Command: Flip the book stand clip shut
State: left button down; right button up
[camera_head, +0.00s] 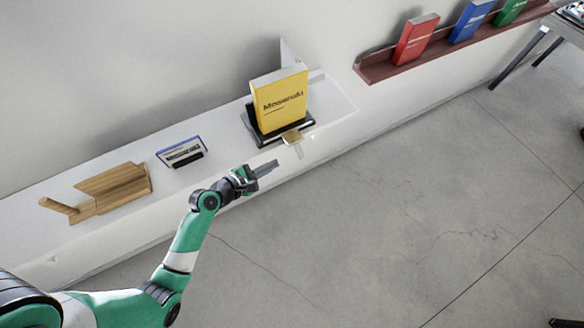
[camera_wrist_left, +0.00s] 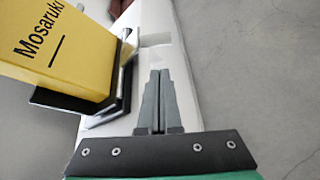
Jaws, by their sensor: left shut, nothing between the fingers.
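A yellow book (camera_head: 279,98) stands upright on a black book stand (camera_head: 262,134) on the white ledge. A small tan clip piece (camera_head: 292,137) sits at the stand's front, sticking out toward the ledge's front edge. My left gripper (camera_head: 268,167) is shut and empty, in front of and a little left of the stand, apart from it. In the left wrist view the shut fingers (camera_wrist_left: 160,74) point forward along the ledge, with the book (camera_wrist_left: 58,45) and the stand (camera_wrist_left: 72,103) to their left. The clip cannot be made out clearly there. My right gripper is not in view.
On the white ledge (camera_head: 228,148), left of the stand, are a small blue-and-white box (camera_head: 181,150) and a wooden board-like object (camera_head: 113,188). A dark red wall shelf (camera_head: 374,70) holds red, blue and green books at the upper right. The grey floor in front is open.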

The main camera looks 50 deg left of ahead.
aim_at(296, 146)
pick_arm(q)
jog(key=shift+s+a+f+n+y, duration=0.2)
jog(key=shift+s+a+f, duration=0.15)
jog(key=shift+f, duration=0.3)
jog(key=shift+s+a+f+n+y, duration=0.25)
jog(key=shift+a+f, duration=0.2)
jog(key=shift+f, duration=0.15)
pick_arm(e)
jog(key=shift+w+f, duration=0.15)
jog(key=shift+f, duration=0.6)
pick_arm(q)
jog(key=d+b+x, duration=0.1)
jog(key=b+x, duration=0.4)
jog(key=x, duration=0.5)
jog(key=shift+w+d+r+p, duration=0.1)
jog(key=shift+d+r+p, duration=0.3)
jog(key=shift+r+p, duration=0.35)
jog(key=shift+d+r+p, duration=0.4)
jog(key=shift+r+p, duration=0.25)
jog(key=shift+r, duration=0.15)
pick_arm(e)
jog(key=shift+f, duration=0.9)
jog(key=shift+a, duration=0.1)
